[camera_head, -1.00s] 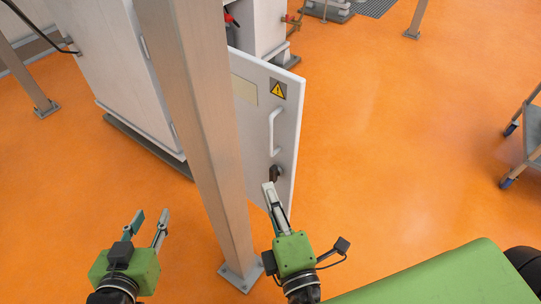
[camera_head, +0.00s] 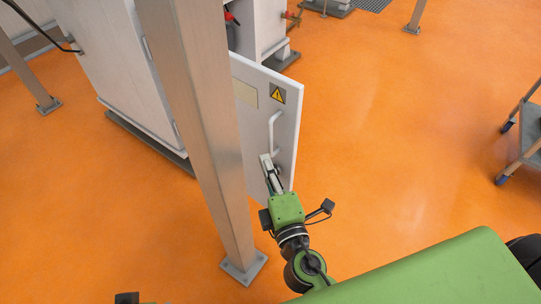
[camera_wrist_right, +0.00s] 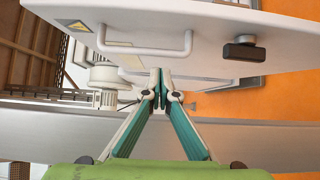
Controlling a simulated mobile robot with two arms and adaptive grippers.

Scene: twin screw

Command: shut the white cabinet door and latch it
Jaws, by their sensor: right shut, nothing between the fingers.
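The white cabinet door (camera_head: 287,133) stands open, swung out from the white cabinet (camera_head: 105,65). It carries a warning sign, a white bar handle (camera_head: 271,133) and a dark latch knob. In the head view the knob is mostly hidden by my right gripper (camera_head: 266,159). In the right wrist view the handle (camera_wrist_right: 145,51) and dark latch knob (camera_wrist_right: 243,49) show clearly. My right gripper (camera_wrist_right: 160,75) is shut and empty, its tips just below the handle in the picture; I cannot tell if they touch the door. My left gripper is out of view.
A steel post (camera_head: 200,130) stands in front of the cabinet and hides part of it and of the door. A wheeled cart (camera_head: 525,140) is at the right edge. The orange floor (camera_head: 400,140) right of the door is clear.

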